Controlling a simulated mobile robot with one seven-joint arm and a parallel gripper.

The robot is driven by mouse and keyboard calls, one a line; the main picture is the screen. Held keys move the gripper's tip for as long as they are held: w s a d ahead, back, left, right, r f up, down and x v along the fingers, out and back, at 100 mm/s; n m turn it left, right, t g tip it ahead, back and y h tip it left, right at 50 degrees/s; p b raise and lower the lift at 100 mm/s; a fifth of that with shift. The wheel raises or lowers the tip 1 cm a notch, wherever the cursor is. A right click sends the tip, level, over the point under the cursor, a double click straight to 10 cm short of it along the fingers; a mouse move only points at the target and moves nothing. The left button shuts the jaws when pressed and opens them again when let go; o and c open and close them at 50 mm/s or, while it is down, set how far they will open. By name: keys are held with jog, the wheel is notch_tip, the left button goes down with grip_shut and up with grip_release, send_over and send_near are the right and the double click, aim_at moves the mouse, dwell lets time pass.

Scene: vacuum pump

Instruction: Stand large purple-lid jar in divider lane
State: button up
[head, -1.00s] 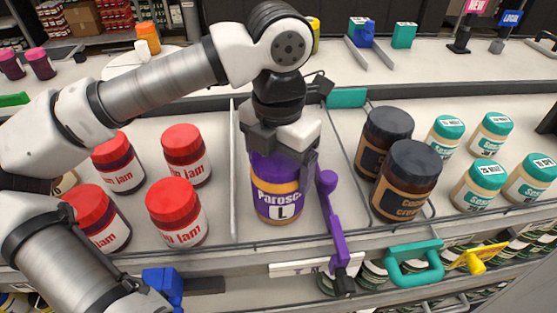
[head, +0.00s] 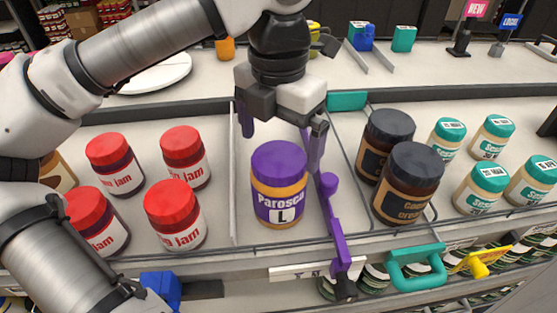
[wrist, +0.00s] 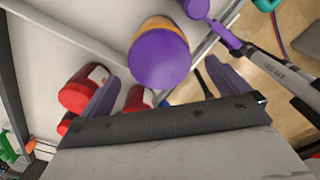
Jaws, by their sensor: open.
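The large purple-lid jar (head: 279,186), with an "L" on its label, stands upright on the shelf between two dividers in the head view. A thin divider (head: 234,185) is on its left and a purple-ended divider handle (head: 331,215) is close on its right. My gripper (head: 282,140) is open and empty above and behind the jar, apart from its lid. In the wrist view the purple lid (wrist: 160,60) lies beyond the fingers (wrist: 165,90), between them and clear of both.
Several red-lid jam jars (head: 178,212) stand left of the lane. Dark-lid jars (head: 409,182) and teal-lid jars (head: 481,186) stand to the right. A teal handle (head: 415,263) and a yellow piece (head: 481,258) stick out at the shelf front. The lane behind the jar looks clear.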

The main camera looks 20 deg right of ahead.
notch_tip(320, 180, up, 6)
dwell(0.7)
